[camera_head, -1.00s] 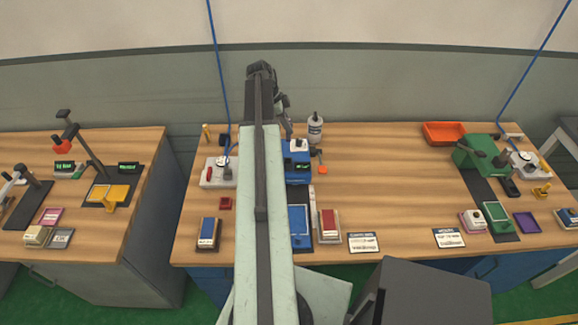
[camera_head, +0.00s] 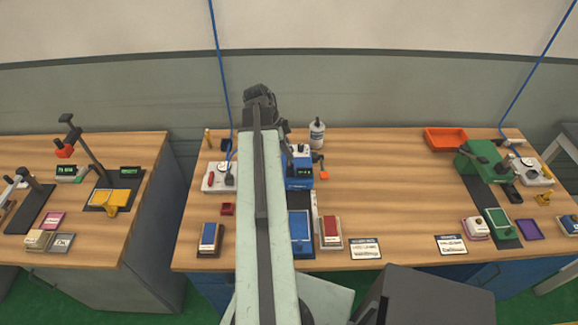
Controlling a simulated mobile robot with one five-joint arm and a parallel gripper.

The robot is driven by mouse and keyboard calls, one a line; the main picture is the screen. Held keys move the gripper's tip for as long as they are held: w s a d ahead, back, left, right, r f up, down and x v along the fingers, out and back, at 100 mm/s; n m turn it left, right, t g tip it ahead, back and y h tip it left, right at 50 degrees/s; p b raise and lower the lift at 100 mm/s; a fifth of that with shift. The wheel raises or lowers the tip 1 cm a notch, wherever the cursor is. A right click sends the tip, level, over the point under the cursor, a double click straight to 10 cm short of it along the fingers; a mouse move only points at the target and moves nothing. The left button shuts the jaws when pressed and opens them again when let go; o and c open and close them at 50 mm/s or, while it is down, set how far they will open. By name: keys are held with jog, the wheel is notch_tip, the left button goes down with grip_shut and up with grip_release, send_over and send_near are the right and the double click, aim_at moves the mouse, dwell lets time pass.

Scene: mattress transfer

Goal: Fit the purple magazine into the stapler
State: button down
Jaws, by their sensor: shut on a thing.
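My arm reaches up the middle of the view, over the central table. My gripper (camera_head: 283,127) is at its far end, small and partly hidden by the dark wrist, beside a blue unit (camera_head: 299,180). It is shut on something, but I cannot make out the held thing. A flat purple piece (camera_head: 528,229) lies at the right of the table; I cannot tell whether it is the magazine. I cannot tell for certain which device is the stapler; the blue unit and a green device (camera_head: 482,157) are both in view. The arm hides part of the table.
An orange tray (camera_head: 445,139) stands at the back right and a white bottle (camera_head: 317,133) behind the blue unit. Red-topped (camera_head: 330,231) and blue-topped (camera_head: 209,237) blocks stand near the front edge. The table's middle right is clear. A second table (camera_head: 95,240) stands left.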

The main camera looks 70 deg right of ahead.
aim_at(289, 167)
jog(key=shift+f, duration=0.2)
jog(key=f+b, duration=0.3)
jog(key=f, duration=0.1)
jog(key=shift+s+a+b, duration=0.1)
jog(key=shift+a+b, duration=0.1)
jog(key=shift+b, duration=0.2)
jog(key=shift+d+r, duration=0.15)
jog(key=c, duration=1.3)
grip_release()
jog(key=shift+d, duration=0.1)
jog(key=shift+o, duration=0.2)
jog(key=shift+r+p, duration=0.1)
jog(key=shift+p, duration=0.2)
jog(key=shift+w+r+p, duration=0.2)
jog(key=shift+r+p, duration=0.3)
jog(key=p+v, duration=1)
jog(key=v, duration=0.1)
